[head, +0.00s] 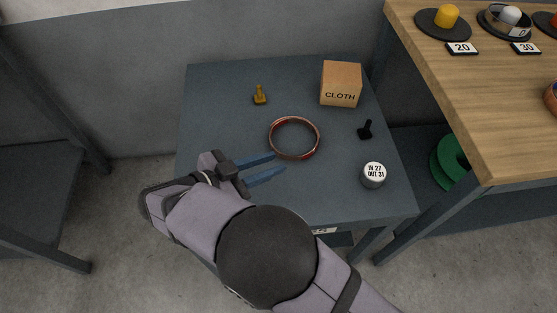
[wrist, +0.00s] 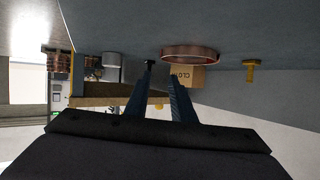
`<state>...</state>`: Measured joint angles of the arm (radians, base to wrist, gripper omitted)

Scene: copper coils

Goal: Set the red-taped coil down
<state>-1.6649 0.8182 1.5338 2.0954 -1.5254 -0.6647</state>
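The red-taped coil (head: 293,157), a thin copper ring with red tape, lies flat on the grey side table (head: 225,90), near its middle. It also shows in the upside-down wrist view (wrist: 190,54), beyond the fingertips. My gripper (head: 279,162) is at the coil's lower left in the head view, its two blue fingers pointing right. In the wrist view the fingers (wrist: 161,75) stand apart with nothing between them. The gripper appears clear of the coil, though the gap at the upper fingertip is small.
On the side table are a cardboard CLOTH box (head: 341,84), a small yellow object (head: 260,95), a small black object (head: 366,130) and a grey cylinder marked IN 27 OUT 31 (head: 374,175). A wooden bench (head: 480,100) stands right. The table's left part is clear.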

